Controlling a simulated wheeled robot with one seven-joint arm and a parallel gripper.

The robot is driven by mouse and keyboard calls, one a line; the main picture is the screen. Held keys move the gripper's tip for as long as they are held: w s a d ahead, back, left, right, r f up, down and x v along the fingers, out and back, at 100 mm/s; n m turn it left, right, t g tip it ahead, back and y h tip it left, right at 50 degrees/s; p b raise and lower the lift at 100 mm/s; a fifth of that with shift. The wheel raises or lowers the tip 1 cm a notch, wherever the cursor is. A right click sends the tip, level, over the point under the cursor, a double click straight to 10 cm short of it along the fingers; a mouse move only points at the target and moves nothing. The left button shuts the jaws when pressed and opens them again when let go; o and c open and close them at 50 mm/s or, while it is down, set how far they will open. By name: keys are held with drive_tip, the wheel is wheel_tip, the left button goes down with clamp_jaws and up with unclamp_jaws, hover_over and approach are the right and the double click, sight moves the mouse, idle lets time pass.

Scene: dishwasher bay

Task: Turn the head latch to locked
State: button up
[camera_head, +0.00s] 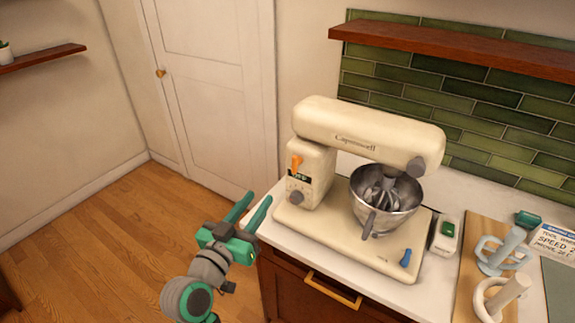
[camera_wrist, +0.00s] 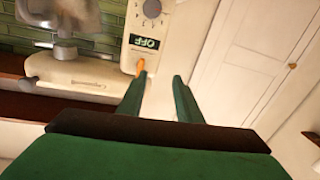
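The cream stand mixer (camera_head: 325,178) stands on the counter with its head level over a steel bowl (camera_head: 375,205). An orange lever (camera_head: 296,162), apparently the head latch, sits on the column's side above a small display and a grey dial (camera_head: 296,198). In the wrist view the orange lever (camera_wrist: 140,67) shows beside the left fingertip, partly hidden, near an upside-down OFF display (camera_wrist: 144,42). No latch markings are readable. My gripper (camera_head: 258,200) is open and empty, left of the mixer; its fingers (camera_wrist: 159,80) point toward the column, apparently short of touching the lever.
A blue lever (camera_head: 405,257) is on the mixer base. A white device with a green top (camera_head: 445,236), pale attachments (camera_head: 502,250) on a board and a sign (camera_head: 555,243) are at right. A wooden shelf (camera_head: 450,48) hangs above. Floor left of the counter is clear.

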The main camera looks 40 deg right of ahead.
sight(293, 162)
drive_tip(key=s+d+r+m+g+h, duration=0.1)
drive_tip(key=s+d+r+m+g, duration=0.15)
drive_tip(key=r, duration=0.25)
drive_tip(key=shift+m, duration=0.25)
drive_tip(key=x, duration=0.5)
drive_tip(key=w+x, duration=0.1)
drive_tip(key=x, duration=0.5)
drive_tip(key=shift+a+f, duration=0.1)
drive_tip(key=shift+a, duration=0.05)
clamp_jaws()
